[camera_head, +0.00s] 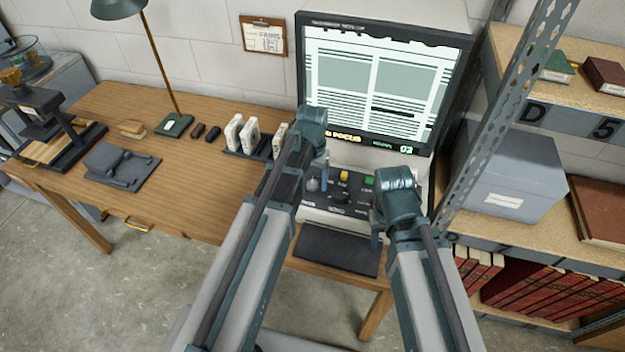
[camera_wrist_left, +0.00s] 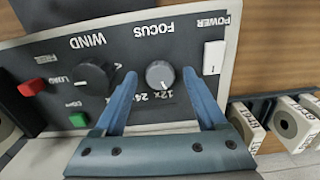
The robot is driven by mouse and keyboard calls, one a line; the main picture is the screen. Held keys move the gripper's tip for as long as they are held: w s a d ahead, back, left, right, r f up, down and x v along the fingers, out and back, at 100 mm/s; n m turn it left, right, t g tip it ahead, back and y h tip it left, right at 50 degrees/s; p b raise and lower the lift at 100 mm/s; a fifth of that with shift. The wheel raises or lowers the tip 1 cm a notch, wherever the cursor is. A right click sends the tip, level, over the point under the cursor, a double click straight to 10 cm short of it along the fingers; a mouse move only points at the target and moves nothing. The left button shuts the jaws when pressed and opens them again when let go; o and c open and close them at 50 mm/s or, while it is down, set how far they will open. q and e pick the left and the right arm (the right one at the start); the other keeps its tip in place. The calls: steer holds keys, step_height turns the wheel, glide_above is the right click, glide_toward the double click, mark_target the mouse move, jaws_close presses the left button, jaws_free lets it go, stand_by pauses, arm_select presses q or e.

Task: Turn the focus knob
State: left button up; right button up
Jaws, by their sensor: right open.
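The focus knob (camera_wrist_left: 159,73) is a small round grey dial with a pointer mark, on the dark control panel (camera_wrist_left: 125,40) under the word FOCUS. In the left wrist view the panel appears upside down. My left gripper (camera_wrist_left: 160,76) is open, with one blue finger on each side of the knob and a gap showing at both sides. In the head view my left gripper (camera_head: 318,178) points down at the reader's panel and largely hides the knob. My right gripper (camera_head: 376,228) hangs near the panel's right front. The reader screen (camera_head: 383,85) shows a page and a yellow FOCUS label.
Beside the knob are the black WIND knob (camera_wrist_left: 92,78), the white power switch (camera_wrist_left: 213,57), a red button (camera_wrist_left: 31,87) and a green button (camera_wrist_left: 78,119). A rack of white boxed reels (camera_head: 250,138) stands left of the reader. A metal shelf post (camera_head: 500,110) stands at right.

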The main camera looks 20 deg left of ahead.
mark_target(313, 184)
arm_select(q)
step_height(313, 184, up, 14)
steer(key=p, duration=1.4)
steer(key=shift+f, duration=0.15)
steer(key=s+d+f+m+b, duration=0.1)
steer(key=s+d, duration=0.4)
steer(key=s, duration=0.2)
steer(key=s+d+f+m+y+b, duration=0.1)
steer(key=s+d, duration=0.4)
steer(key=s, duration=0.3)
steer(key=shift+d+m+b, duration=0.15)
steer(key=shift+m+b, duration=0.15)
steer(key=shift+m, duration=0.1)
steer(key=shift+f, duration=0.1)
